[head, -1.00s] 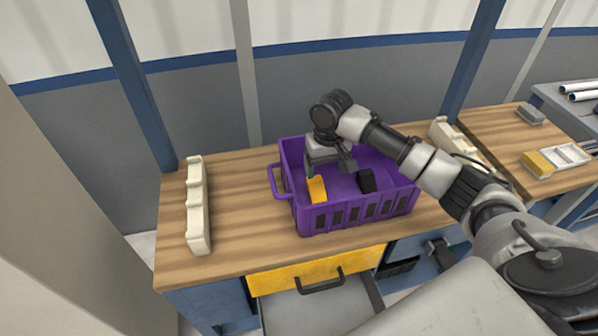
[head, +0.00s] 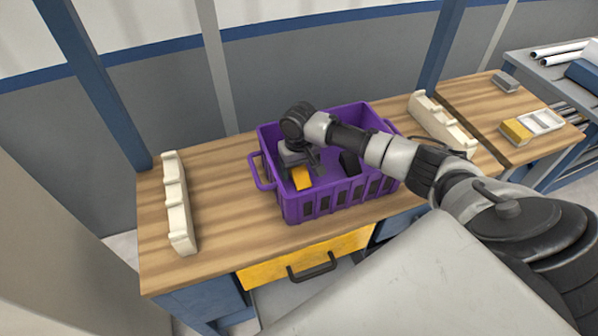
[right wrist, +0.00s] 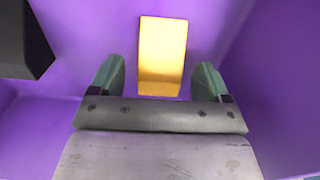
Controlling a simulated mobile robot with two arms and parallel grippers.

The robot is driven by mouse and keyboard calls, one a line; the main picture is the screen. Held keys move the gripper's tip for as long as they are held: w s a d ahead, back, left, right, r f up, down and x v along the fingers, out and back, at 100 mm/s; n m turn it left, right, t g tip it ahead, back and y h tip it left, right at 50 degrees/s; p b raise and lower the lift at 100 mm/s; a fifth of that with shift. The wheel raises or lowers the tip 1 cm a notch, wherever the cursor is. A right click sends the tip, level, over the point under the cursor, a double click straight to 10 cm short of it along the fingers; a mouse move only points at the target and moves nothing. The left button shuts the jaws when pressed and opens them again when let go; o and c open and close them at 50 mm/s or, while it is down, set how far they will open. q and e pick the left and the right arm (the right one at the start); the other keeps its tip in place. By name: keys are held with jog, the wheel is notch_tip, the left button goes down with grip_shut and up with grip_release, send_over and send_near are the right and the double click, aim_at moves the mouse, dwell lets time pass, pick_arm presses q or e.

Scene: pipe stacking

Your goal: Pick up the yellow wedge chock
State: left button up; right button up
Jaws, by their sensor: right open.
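The yellow wedge chock (head: 301,178) lies inside the purple crate (head: 335,200), near its front left. In the right wrist view the yellow wedge chock (right wrist: 162,55) lies ahead of my right gripper, its near end between the fingertips. My right gripper (right wrist: 155,80) is open, with one finger on each side of the chock and a gap on both sides. In the head view my right gripper (head: 299,163) is down inside the crate, and its fingers are partly hidden. My left gripper is not in view.
A black chock (head: 349,163) lies in the crate, right of the yellow one; it also shows in the right wrist view (right wrist: 22,40). The crate walls surround my gripper. Cream racks stand left (head: 178,205) and right (head: 440,120) on the wooden bench (head: 225,215).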

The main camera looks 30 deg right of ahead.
jog(key=shift+f, duration=0.7)
jog(key=c, duration=1)
jog(key=shift+r, duration=0.15)
jog(key=shift+c, duration=0.2)
